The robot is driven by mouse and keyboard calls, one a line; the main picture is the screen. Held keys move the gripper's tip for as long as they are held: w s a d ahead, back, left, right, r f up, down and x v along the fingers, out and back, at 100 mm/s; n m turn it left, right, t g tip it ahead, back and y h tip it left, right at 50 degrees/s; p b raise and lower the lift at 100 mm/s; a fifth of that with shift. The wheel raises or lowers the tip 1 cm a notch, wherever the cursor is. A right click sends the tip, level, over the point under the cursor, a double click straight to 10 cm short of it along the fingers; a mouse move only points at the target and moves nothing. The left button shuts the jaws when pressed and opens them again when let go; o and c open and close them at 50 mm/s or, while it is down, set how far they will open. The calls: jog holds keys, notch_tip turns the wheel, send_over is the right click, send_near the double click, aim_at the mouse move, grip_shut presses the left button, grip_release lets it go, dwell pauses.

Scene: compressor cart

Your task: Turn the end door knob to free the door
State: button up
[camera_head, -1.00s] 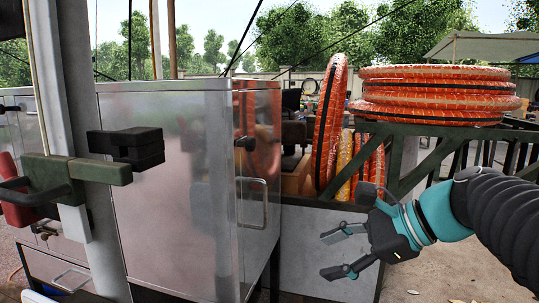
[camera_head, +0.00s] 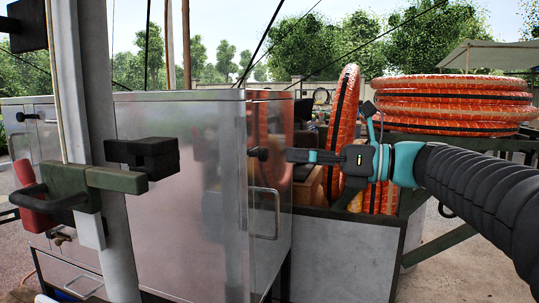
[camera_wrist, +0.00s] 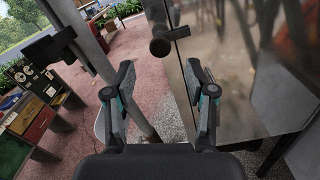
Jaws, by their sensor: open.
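The end door (camera_head: 268,225) is a shiny metal panel on the right end of the metal cabinet, with a bar handle (camera_head: 277,212). Its small dark knob (camera_head: 260,153) sits near the door's upper left edge. My gripper (camera_head: 290,156) points left at the knob at about the same height, seen edge-on, with a small gap apparent. In the wrist view the dark knob (camera_wrist: 160,47) is ahead of my gripper (camera_wrist: 160,72), just beyond and between the lines of the spread, empty fingers. The metal door (camera_wrist: 225,95) fills the right of that view.
A grey post with a dark block (camera_head: 140,155) stands left in front of the cabinet (camera_head: 180,190). Orange hose coils (camera_head: 455,100) are stacked on a green frame behind my arm. Another knob (camera_head: 27,117) is on the cabinet's far left.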

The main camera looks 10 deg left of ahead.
aim_at(267, 154)
jog(key=a, duration=0.6)
jog(key=shift+w+a, duration=0.25)
jog(key=shift+a, duration=0.1)
grip_shut()
